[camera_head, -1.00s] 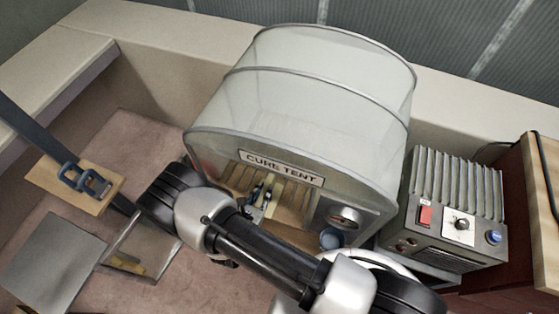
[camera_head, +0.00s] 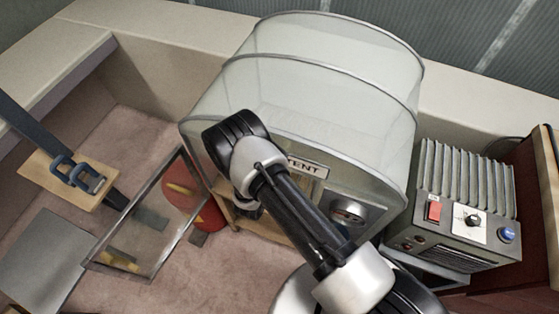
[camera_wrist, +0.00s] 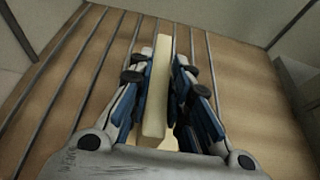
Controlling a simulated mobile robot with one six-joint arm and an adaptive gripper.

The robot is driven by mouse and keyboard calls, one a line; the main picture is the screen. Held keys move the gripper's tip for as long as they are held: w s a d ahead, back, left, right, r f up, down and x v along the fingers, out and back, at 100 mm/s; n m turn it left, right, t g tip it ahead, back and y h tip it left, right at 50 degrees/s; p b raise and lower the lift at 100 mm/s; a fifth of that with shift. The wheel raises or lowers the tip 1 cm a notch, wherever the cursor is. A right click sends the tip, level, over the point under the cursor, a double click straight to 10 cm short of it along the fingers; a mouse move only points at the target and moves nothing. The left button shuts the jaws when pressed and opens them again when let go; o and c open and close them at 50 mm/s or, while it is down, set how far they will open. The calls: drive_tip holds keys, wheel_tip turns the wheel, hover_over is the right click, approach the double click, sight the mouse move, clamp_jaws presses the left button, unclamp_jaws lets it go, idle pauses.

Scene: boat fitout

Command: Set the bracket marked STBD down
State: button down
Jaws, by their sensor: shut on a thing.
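My gripper (camera_wrist: 160,78) is shut on a pale cream bracket (camera_wrist: 155,105) in the wrist view. The bracket shows as a long narrow bar edge-on between the blue-padded fingers. No STBD mark can be read on it. Below lies a brown wooden floor with parallel metal rods (camera_wrist: 105,55). Whether the bracket touches the rods is unclear. In the head view the cure tent (camera_head: 320,85) stands at the centre, with my arm crossing its front. My gripper and the bracket are hidden there behind my arm, which also covers part of the tent's sign.
A heater-like box (camera_head: 455,225) with a red switch and knobs stands right of the tent. A clear framed panel (camera_head: 150,220) and a red object (camera_head: 207,213) are left of the opening. A wooden board (camera_head: 65,180) with a dark blue clamp is farther left.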

drive_tip(key=shift+f, duration=0.1)
drive_tip(key=c, duration=1.5)
unclamp_jaws()
drive_tip(key=shift+s+a+r, duration=0.1)
drive_tip(key=shift+s+r, duration=0.1)
drive_tip(key=shift+r, duration=0.05)
drive_tip(key=p+v, duration=0.4)
drive_tip(key=v, duration=0.7)
drive_tip(key=shift+s, duration=0.25)
